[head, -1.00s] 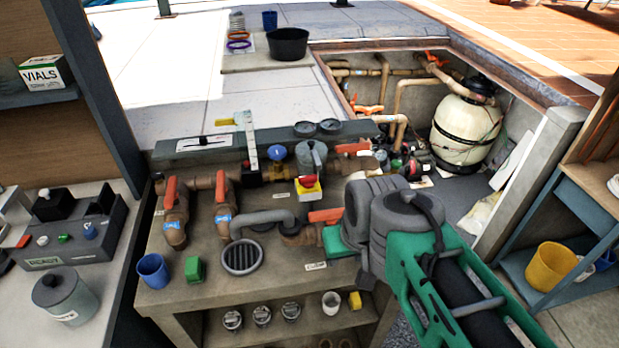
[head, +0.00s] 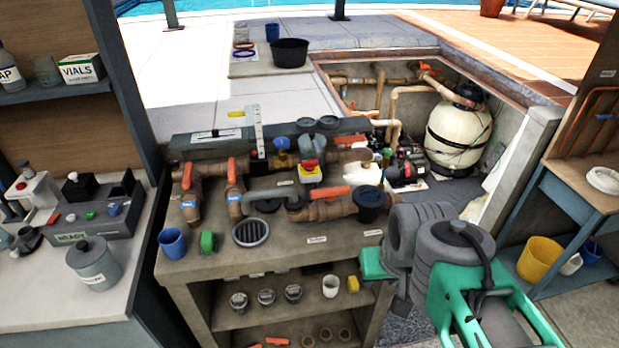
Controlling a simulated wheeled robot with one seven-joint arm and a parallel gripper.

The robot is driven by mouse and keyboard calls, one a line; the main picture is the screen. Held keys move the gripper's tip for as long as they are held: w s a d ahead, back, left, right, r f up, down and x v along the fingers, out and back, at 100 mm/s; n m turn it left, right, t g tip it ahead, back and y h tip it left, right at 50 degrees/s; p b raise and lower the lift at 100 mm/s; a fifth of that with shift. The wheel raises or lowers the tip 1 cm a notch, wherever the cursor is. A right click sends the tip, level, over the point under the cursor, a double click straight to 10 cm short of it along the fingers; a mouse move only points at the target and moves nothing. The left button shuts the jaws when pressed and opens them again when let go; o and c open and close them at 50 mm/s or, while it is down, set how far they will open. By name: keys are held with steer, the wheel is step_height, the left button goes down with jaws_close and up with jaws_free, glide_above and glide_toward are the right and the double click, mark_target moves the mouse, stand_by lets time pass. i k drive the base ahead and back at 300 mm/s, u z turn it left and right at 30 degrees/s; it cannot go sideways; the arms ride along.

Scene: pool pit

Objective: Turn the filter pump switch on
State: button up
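A small yellow and white box with a red top (head: 310,172) stands among the pipes on the bench. It may be the pump switch, but its label and setting are too small to read. A dark pump with red parts (head: 407,170) sits in the pit beside the cream filter tank (head: 458,135). My arm is at the lower right, in front of the bench's right end. The green end of my gripper (head: 376,263) is beside the bench's right front corner, apart from the box. Its fingers are mostly hidden behind the wrist, and nothing held shows.
Brown pipes with orange handles (head: 187,177) cover the bench top (head: 290,246). A blue cup (head: 172,243), a green block (head: 208,241) and a round drain grate (head: 250,233) are along its front. A side table with a yellow bucket (head: 539,261) is at right.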

mark_target(310, 165)
steer(key=u, duration=0.35)
steer(key=i, duration=0.85)
steer(key=z, duration=0.05)
